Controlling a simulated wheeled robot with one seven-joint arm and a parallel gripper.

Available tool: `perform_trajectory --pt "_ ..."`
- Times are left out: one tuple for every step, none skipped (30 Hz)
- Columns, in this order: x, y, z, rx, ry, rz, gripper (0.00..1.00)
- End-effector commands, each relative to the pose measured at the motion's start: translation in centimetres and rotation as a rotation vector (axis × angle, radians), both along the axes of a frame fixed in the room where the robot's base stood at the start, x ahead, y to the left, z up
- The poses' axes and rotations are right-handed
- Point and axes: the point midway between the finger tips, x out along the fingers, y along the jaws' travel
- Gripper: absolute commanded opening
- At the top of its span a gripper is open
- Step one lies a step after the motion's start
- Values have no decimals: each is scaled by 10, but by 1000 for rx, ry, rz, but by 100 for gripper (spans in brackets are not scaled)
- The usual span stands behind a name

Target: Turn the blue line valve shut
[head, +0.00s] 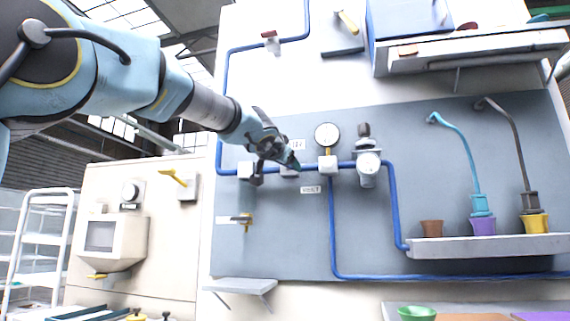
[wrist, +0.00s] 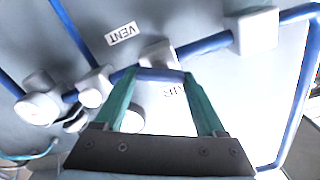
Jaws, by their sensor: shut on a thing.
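The blue line (head: 392,195) runs along the grey wall panel. A white valve body on it (wrist: 157,52) shows just beyond my fingers in the wrist view, and in the head view my gripper largely hides it. My gripper (head: 292,165) is at this valve, between the AIR and VENT labels. In the wrist view my gripper (wrist: 160,76) has its teal fingers on either side of a short blue-grey bar (wrist: 160,74), which looks like the valve's handle, and is shut on it. The bar lies across the gap between the fingertips; its exact angle to the pipe is hard to tell.
A round gauge (head: 327,135) and a regulator (head: 367,165) stand on the line right of my gripper. A shelf (head: 490,246) with pots and brushes is at the right.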

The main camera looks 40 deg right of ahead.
Motion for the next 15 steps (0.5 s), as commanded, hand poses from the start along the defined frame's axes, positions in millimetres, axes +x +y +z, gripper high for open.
perform_trajectory --pt "-1 -1 -1 23 -35 -1 17" --pt "-1 -1 -1 39 -60 -1 17" --pt "-1 -1 -1 59 -91 -1 17" --pt "-1 -1 -1 75 -116 -1 17" --pt "-1 -1 -1 90 -139 -1 17" --pt "-1 -1 -1 111 -172 -1 17" --pt "-1 -1 -1 126 -196 -1 17" --pt "-1 -1 -1 141 -219 -1 17" --pt "-1 -1 -1 162 -252 -1 17" --pt "-1 -1 -1 178 -276 -1 17" --pt "-1 -1 -1 193 -300 -1 17" --pt "-1 -1 -1 214 -332 -1 17" --pt "-1 -1 -1 230 -356 0 17" --pt "-1 -1 -1 246 -380 0 17" --pt "-2 -1 -2 266 -412 0 17"
